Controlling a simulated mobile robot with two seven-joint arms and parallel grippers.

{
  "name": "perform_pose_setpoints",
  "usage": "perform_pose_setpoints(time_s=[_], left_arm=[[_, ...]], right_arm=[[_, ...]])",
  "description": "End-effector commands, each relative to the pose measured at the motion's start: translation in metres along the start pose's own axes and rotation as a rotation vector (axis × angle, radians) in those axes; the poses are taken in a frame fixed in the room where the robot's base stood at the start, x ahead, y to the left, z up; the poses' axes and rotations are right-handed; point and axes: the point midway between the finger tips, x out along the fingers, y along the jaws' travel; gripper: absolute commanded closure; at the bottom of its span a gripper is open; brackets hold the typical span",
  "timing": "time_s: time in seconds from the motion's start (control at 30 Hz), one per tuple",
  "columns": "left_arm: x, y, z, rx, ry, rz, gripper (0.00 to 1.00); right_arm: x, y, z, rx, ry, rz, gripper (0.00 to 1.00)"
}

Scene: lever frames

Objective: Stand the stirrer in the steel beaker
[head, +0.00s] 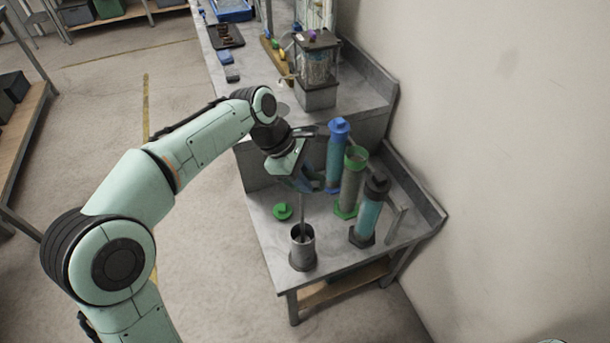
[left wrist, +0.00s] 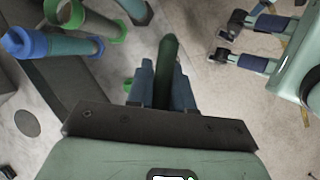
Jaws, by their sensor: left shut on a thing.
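The steel beaker (head: 303,255) stands upright near the front of the lower bench in the head view. My left gripper (head: 304,183) is above it, shut on the stirrer. The stirrer's thin grey rod (head: 303,215) hangs nearly upright, down to the beaker's mouth. Its lower end appears to be within the rim, but its depth is hidden. In the left wrist view the stirrer's dark green handle (left wrist: 168,55) sits between the fingers; the beaker is not visible there. My right gripper (left wrist: 227,39) shows in the left wrist view, fingers apart and empty.
Blue-capped (head: 335,150), green-rimmed (head: 351,180) and dark-capped (head: 368,212) cylinders stand close right of the beaker. A green lid (head: 282,211) lies left behind it. A raised bench (head: 345,95) holds a glass-sided box (head: 316,65). A wall borders the right.

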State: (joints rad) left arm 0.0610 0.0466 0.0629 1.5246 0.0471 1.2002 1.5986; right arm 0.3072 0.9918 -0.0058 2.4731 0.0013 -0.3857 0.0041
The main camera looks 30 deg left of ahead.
Motion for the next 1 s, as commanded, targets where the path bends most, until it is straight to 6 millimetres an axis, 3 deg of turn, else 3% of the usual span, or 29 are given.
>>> perform_pose_setpoints(time_s=[1.0], left_arm=[[0.06, -0.01, -0.026, 0.0, 0.0, -0.001, 1.0]], right_arm=[[0.037, 0.013, 0.001, 0.004, -0.012, 0.004, 0.44]])
